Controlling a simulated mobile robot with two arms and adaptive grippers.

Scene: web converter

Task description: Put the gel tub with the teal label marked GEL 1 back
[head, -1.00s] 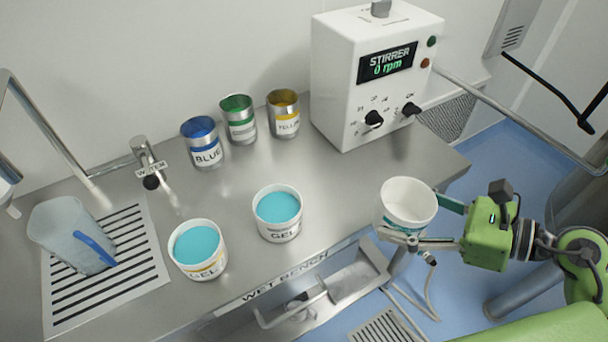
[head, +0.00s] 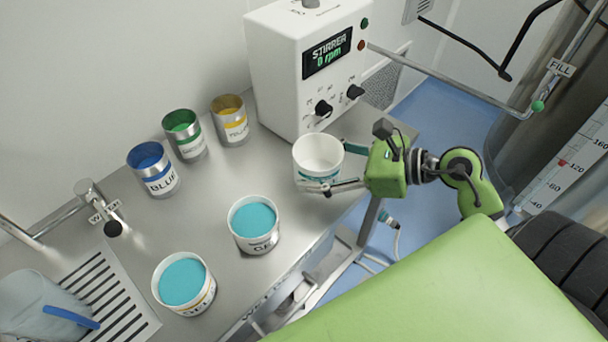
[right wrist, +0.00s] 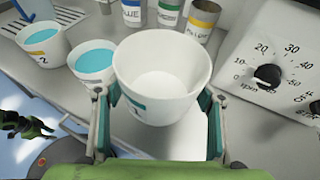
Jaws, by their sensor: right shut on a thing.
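My right gripper (head: 335,175) is shut on a white tub (head: 318,155) with a teal label, upright in front of the stirrer, over the right end of the bench. In the right wrist view the tub (right wrist: 160,75) stands between the fingers; a "1" shows under its teal band, and its inside looks empty and white. I cannot tell whether its base touches the bench.
Two tubs of teal gel (head: 254,222) (head: 184,282) stand on the steel bench (head: 215,185). Blue (head: 153,168), green (head: 184,135) and yellow (head: 230,120) tins line the back. The stirrer box (head: 290,80) stands behind the held tub. A jug (head: 35,305) is at left.

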